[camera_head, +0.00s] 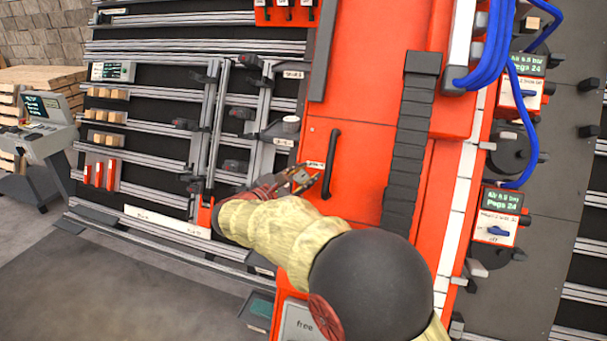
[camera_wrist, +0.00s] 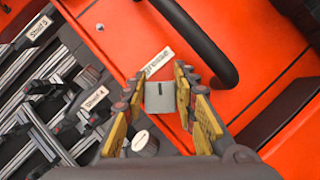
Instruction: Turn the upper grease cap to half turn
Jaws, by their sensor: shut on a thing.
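The grey grease cap (camera_wrist: 159,98) sits on the orange panel, just below a white label (camera_wrist: 158,62). It has a small dark mark near its upper edge. My gripper (camera_wrist: 160,101) has its yellow-padded fingers on both sides of this cap and is shut on it. In the head view my gripper (camera_head: 303,180) reaches the orange machine beside the black handle, and it hides the cap there. A second round, light-topped piece (camera_wrist: 145,143) shows below, between the fingers' lower parts; I cannot tell what it is.
A black handle (camera_head: 331,163) stands out from the orange panel close to my gripper; it also shows in the wrist view (camera_wrist: 205,40). A dark segmented cable chain (camera_head: 408,140) runs to its right.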

